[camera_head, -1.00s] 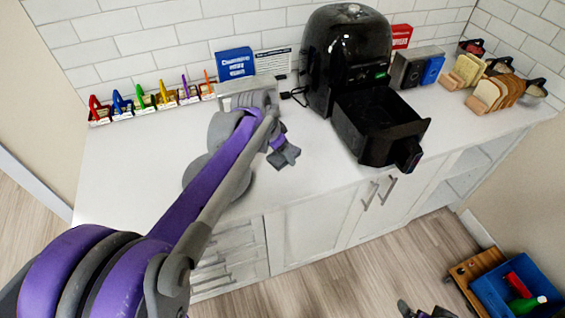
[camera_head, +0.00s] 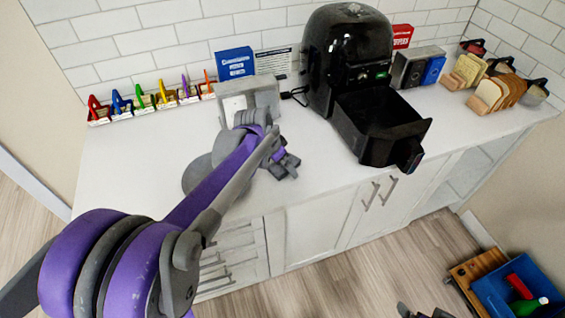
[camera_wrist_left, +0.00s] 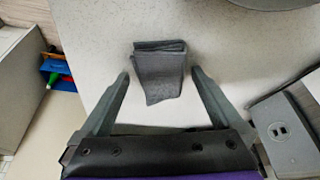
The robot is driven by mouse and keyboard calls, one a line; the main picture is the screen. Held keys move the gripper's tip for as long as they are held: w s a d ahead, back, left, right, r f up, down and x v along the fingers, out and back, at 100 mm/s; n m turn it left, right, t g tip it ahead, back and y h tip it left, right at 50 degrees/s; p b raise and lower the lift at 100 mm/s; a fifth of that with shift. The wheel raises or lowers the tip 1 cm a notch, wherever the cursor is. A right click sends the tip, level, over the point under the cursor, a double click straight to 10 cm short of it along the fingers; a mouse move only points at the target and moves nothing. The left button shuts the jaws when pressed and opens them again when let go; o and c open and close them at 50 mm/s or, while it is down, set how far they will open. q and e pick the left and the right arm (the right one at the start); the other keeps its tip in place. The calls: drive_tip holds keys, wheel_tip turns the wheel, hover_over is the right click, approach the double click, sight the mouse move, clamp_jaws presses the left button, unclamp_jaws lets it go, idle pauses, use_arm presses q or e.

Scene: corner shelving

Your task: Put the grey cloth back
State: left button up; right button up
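The grey cloth (camera_wrist_left: 160,70) lies folded on the white counter in the left wrist view. My left gripper (camera_wrist_left: 161,76) is open there, its two fingers apart on either side of the cloth's near part; I cannot tell whether they touch it. In the head view my left gripper (camera_head: 284,165) is low over the counter in front of the grey box, and I cannot make out the cloth under it. Only a dark tip of my right gripper (camera_head: 425,312) shows at the bottom edge, too little to judge its fingers.
A grey box (camera_head: 250,100) stands behind my left gripper, and a grey round item (camera_head: 197,177) lies left of it. A black air fryer (camera_head: 345,50) with its drawer (camera_head: 378,125) pulled out stands to the right. A blue crate (camera_head: 490,290) is on the floor.

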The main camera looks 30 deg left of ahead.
use_arm(q)
drive_tip(key=shift+r, duration=0.35)
drive_tip(key=p+v, duration=0.1)
drive_tip(key=v, duration=1)
drive_tip(key=s+d+f+n, duration=0.1)
drive_tip(key=s+d+f, duration=0.4)
drive_tip(key=s, duration=0.3)
drive_tip(key=s+d+f+n+t+y, duration=0.1)
drive_tip(key=s+d+f+n, duration=0.1)
drive_tip(key=s+d+f, duration=0.3)
drive_tip(key=s+d, duration=0.2)
drive_tip(key=s, duration=0.1)
drive_tip(key=shift+f+n, duration=0.3)
drive_tip(key=shift+f, duration=0.1)
drive_tip(key=shift+a, duration=0.1)
